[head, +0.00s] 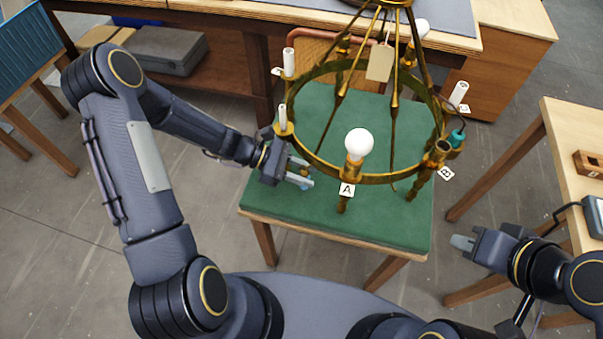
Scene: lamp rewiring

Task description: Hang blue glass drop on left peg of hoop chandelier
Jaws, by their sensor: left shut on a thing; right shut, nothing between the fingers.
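The brass hoop chandelier (398,178) hangs over a green-topped table, with a round white bulb (359,142) at its front and white candle sleeves around the ring. My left gripper (303,178) is at the hoop's front left, just below the rim, shut on a small blue piece, the blue glass drop (305,186). The drop is mostly hidden by the fingers. The left peg is too small to make out, and I cannot tell whether the drop touches it. A teal drop (456,138) is at the hoop's right side. My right gripper (462,242) is shut and empty, right of the green table.
The green table top (270,205) is clear below the hoop. Letter cards, such as A (347,190), mark the ring. A blank tag (380,62) hangs among the chandelier's rods.

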